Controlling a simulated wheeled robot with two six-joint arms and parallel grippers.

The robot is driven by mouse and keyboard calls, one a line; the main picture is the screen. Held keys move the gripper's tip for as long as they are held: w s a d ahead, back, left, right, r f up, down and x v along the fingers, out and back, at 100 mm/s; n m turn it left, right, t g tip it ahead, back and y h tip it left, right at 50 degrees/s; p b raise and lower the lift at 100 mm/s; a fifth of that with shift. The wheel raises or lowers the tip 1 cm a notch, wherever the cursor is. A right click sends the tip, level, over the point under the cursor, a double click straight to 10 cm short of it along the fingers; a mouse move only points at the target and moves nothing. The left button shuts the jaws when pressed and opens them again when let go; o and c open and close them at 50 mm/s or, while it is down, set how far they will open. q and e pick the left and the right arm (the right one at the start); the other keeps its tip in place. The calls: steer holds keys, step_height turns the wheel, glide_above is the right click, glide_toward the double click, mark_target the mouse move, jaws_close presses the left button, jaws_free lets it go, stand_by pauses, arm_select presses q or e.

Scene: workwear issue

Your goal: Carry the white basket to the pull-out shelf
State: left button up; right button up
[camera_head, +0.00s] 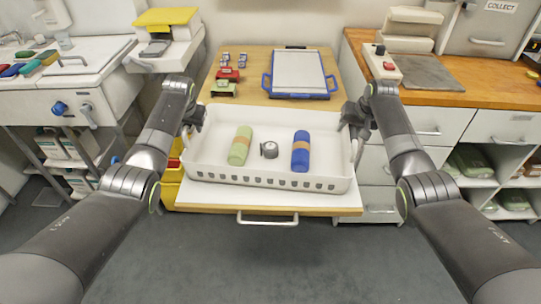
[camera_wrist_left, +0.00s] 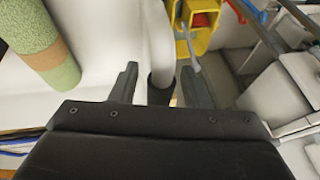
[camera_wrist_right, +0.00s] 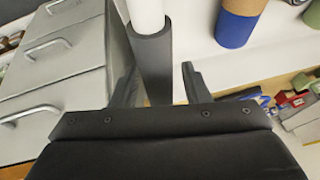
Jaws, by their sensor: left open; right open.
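The white basket (camera_head: 262,182) sits level on the pull-out shelf (camera_head: 225,200), a pale board with a front handle (camera_head: 267,219). Contact with the grips cannot be told.
Behind the basket, the wooden top holds a blue-edged board (camera_head: 299,73) and several small red, green and grey items (camera_head: 227,74). A yellow bin (camera_head: 170,185) stands below left. Drawer cabinets (camera_head: 430,125) stand at right, a white counter (camera_head: 70,85) at left.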

steer(key=shift+r, duration=0.15)
arm_select(q)
steer(key=v, duration=1.1)
steer(key=shift+s+r, duration=0.2)
steer(key=shift+r, duration=0.1)
arm_select(e)
steer(key=v, duration=1.1)
steer(key=shift+s+r, duration=0.25)
steer(key=shift+r, duration=0.1)
arm_select(q)
steer(key=shift+f, duration=0.1)
arm_select(e)
steer(key=shift+f, duration=0.1)
